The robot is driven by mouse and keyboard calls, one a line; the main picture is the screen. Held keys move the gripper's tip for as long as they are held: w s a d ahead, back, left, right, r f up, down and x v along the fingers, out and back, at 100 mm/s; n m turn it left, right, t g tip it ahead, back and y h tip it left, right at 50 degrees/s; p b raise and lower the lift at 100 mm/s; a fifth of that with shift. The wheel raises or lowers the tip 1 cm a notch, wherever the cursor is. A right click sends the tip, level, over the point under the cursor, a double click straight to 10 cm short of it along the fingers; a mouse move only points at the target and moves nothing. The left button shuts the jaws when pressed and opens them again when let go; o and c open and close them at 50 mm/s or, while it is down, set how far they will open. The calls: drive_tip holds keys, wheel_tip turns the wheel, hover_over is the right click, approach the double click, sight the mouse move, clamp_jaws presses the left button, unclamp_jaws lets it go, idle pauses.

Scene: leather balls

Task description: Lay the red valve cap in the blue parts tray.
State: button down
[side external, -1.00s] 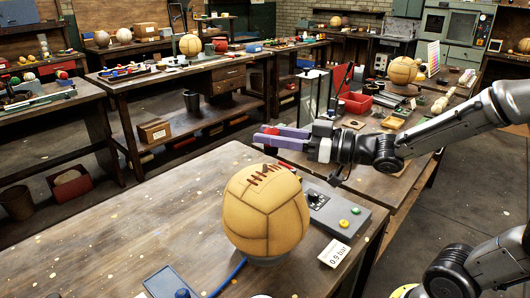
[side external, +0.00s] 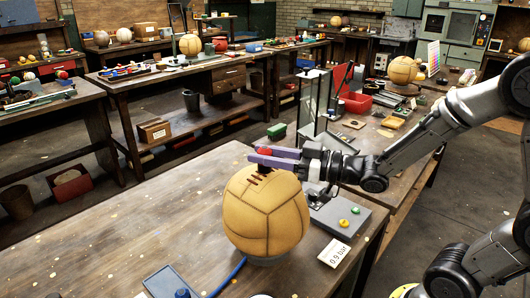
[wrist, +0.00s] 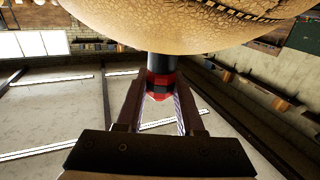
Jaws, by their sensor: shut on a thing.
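The red valve cap (side external: 265,153) shows between the purple fingers of my gripper (side external: 268,158) in the side view. The fingers are shut on it, just over the top of the tan leather ball (side external: 266,215). In the wrist view the red cap (wrist: 160,88) sits between the fingertips, with a dark cylindrical part by the ball; I cannot tell whether they touch. A slate-blue shallow tray (side external: 160,280) lies at the front edge of the table, left of the ball, and is partly cut off by the frame.
A grey control box (side external: 345,217) with yellow and green buttons and a "0.9 bar" card (side external: 334,253) stand right of the ball. A blue cable (side external: 228,277) runs at the ball's front left. The left part of the wooden table (side external: 90,240) is clear.

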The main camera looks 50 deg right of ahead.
drive_tip(key=c, duration=0.5)
unclamp_jaws()
drive_tip(key=shift+c, duration=0.2)
drive_tip(key=shift+r, duration=0.1)
drive_tip(key=v, duration=1.4)
drive_tip(key=w+d+m+g+h, duration=0.2)
drive_tip(key=d+m+g+h, duration=0.2)
drive_tip(key=d+h, duration=0.65)
drive_tip(key=s+a+f+m+g, duration=0.1)
drive_tip(key=s+a+f+g, duration=0.1)
drive_tip(key=s, duration=0.3)
drive_tip(key=shift+a+f+g, duration=0.25)
drive_tip(key=shift+a+g, duration=0.45)
drive_tip(key=shift+a, duration=0.05)
drive_tip(key=shift+o, duration=0.5)
drive_tip(key=s+a+f+g+y, duration=0.2)
drive_tip(key=s+a+g+y, duration=0.1)
drive_tip(key=s+a, duration=0.4)
drive_tip(key=shift+s+n+g+y, duration=0.3)
drive_tip(key=shift+y, duration=0.05)
